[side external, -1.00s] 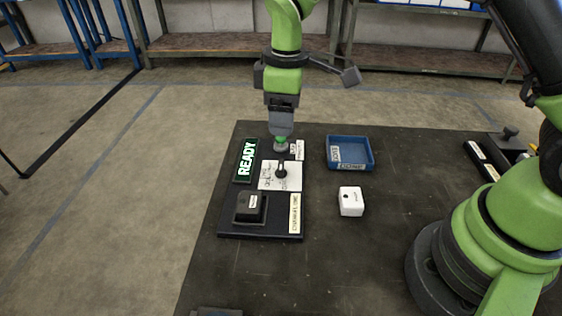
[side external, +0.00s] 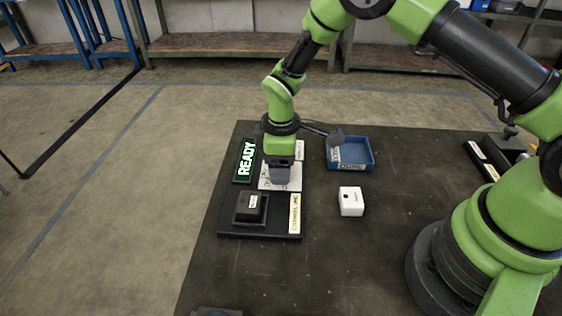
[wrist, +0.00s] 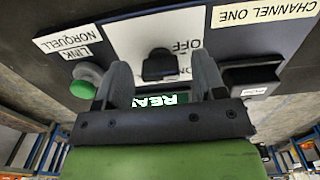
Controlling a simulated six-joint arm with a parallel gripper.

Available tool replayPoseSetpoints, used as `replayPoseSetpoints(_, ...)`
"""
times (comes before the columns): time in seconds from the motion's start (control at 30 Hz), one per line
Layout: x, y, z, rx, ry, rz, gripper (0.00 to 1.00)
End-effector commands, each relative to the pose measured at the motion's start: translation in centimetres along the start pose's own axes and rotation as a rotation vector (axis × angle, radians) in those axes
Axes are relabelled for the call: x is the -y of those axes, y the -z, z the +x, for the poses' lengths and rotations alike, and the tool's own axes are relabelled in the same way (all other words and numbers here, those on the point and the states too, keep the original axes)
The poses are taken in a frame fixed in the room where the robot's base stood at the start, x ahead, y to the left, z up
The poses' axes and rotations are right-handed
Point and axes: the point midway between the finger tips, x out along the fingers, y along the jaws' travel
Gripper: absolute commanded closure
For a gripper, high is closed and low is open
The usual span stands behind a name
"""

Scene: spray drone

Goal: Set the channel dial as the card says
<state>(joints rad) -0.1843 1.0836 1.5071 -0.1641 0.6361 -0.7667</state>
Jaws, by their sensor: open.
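In the wrist view a dark knob (wrist: 160,66) stands on a white plate (wrist: 120,35) with the word OFF by it; other lettering is partly hidden. My gripper (wrist: 163,75) is open, with one finger on each side of the knob. I cannot tell whether the fingers touch it. In the side view my gripper (side external: 280,176) is down over the white plate (side external: 266,184) and hides the knob. A cream card (wrist: 279,11) reads CHANNEL ONE; it also lies on the panel's near right part in the side view (side external: 295,213).
On the black panel (side external: 272,231) are a lit READY sign (side external: 245,162), a dark box (side external: 250,207) and a green-capped button (wrist: 84,84) beside LINK and NORQUELL labels. A blue tray (side external: 365,153) and a white block (side external: 351,201) stand to the right.

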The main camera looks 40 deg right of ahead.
Motion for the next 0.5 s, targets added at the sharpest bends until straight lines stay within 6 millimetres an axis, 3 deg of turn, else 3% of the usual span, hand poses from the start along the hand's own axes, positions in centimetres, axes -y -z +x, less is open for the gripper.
replayPoseSetpoints(0.17,0.00,0.01,-0.01,0.000,0.000,0.000,0.36)
replayPoseSetpoints(0.37,-0.01,0.00,-0.03,0.000,0.000,0.000,0.82)
replayPoseSetpoints(0.5,-0.02,0.00,-0.04,0.000,0.000,0.002,0.85)
